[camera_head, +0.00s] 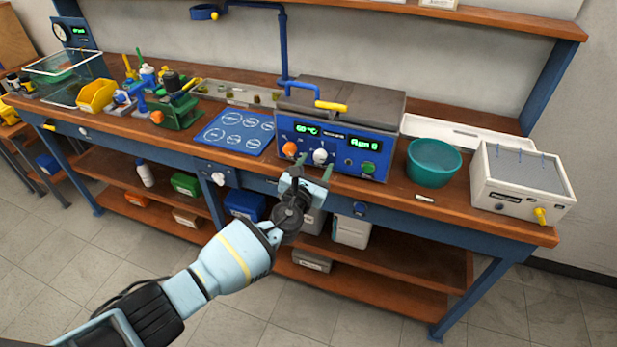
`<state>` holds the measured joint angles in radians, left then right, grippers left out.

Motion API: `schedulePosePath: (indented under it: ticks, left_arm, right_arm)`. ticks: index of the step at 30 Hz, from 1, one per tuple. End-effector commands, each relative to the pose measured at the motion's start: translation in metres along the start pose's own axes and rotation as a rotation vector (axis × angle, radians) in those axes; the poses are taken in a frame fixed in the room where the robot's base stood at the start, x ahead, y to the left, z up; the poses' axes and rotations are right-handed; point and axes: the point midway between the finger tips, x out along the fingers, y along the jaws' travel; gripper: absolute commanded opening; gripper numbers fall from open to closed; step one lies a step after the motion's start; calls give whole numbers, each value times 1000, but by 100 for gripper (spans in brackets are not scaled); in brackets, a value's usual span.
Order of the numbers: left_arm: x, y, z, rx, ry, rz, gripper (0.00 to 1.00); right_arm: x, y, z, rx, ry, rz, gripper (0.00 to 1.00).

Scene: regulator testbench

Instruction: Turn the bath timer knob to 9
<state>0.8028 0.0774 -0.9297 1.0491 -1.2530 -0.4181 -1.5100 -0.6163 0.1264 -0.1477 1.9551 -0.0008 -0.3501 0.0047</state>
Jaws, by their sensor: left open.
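The blue bath unit (336,140) stands on the bench with a dark grey lid and a yellow handle. Its front has an orange knob (289,149), a white knob (320,156) and a green button (368,167). The left display shows a green temperature reading; the right one (365,145) seems to read "Run 0". I cannot read which knob is the timer or its scale. My left gripper (314,167) is open, with its fingers just in front of and below the white knob. Whether they touch it is unclear. My right gripper is not in view.
A teal bowl (433,163) and a white box with a yellow tap (521,178) stand right of the bath. A blue mat with circles (236,132) lies left of it. A blue pipe (284,50) rises behind. The floor in front is clear.

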Motion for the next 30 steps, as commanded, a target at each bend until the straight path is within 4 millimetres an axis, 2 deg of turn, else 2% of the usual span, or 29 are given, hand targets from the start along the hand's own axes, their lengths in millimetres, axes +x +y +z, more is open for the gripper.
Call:
schedulePosePath:
  ticks: [9, 15, 30]
  left_arm:
    - [-38, 1, 0, 1, 0, 0, 54]
    - [-53, 1, 1, 1, -1, 1, 54]
    - [-59, 1, 1, 1, -1, 1, 54]
  right_arm:
    - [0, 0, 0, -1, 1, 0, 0]
    - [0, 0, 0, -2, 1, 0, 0]
    - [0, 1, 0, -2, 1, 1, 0]
